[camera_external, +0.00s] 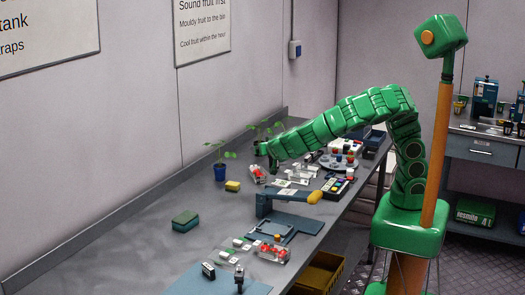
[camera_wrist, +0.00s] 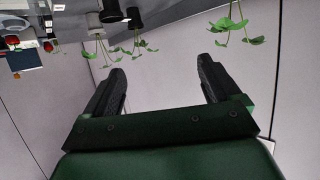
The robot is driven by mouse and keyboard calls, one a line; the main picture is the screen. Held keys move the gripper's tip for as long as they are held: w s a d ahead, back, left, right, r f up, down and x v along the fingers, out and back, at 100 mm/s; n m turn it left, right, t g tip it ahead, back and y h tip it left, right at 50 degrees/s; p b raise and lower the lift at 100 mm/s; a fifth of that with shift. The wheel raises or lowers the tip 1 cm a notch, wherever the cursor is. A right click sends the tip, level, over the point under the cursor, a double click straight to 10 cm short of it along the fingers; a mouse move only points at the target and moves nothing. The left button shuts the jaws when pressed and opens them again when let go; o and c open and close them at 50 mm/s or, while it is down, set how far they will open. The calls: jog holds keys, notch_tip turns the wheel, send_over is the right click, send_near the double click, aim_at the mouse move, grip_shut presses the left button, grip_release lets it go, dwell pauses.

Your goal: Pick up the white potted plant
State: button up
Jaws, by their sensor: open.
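My gripper (camera_external: 263,150) is above the back part of the bench, beside green leaves (camera_external: 266,128) that rise behind it. The pot under those leaves is hidden, so I cannot tell its colour. A plant in a blue pot (camera_external: 221,172) stands left of my gripper. In the wrist view my gripper (camera_wrist: 161,72) has its two dark fingers wide apart with nothing between them. That view is upside down. Leaves (camera_wrist: 232,30) hang in at its top right, their pot out of frame. More leafy plants (camera_wrist: 140,44) show at upper left near dark pots.
The grey bench (camera_external: 150,235) runs along the wall. A yellow block (camera_external: 232,186), a green sponge-like block (camera_external: 185,221) and a blue stand with a yellow knob (camera_external: 314,197) are on it. Punnets and a round tray crowd the area right of my gripper. The front left is mostly clear.

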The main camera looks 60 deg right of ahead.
notch_tip(320, 180, up, 10)
jog(key=d+f+m+g+y, duration=0.4)
jog(key=d+f+m+y, duration=0.15)
jog(key=d, duration=0.35)
jog(key=d+f+m+g+y, duration=0.4)
jog(key=d+f+g+y, duration=0.15)
jog(key=d, duration=0.35)
jog(key=w+d+r+m+t+y, duration=0.2)
jog(key=d+r+m+t+y, duration=0.3)
jog(key=d, duration=0.7)
jog(key=w+d+r+m+t+y, duration=0.2)
jog(key=d+r+m+t, duration=0.4)
jog(key=d, duration=0.5)
jog(key=shift+n+g, duration=0.55)
jog(key=shift+n, duration=0.1)
notch_tip(320, 180, down, 20)
jog(key=shift+r, duration=0.25)
jog(key=shift+w+a+f, duration=0.15)
jog(key=shift+f, duration=0.15)
jog(key=shift+d+x, duration=0.25)
jog(key=shift+x, duration=3.45)
jog(key=shift+w+f, duration=0.15)
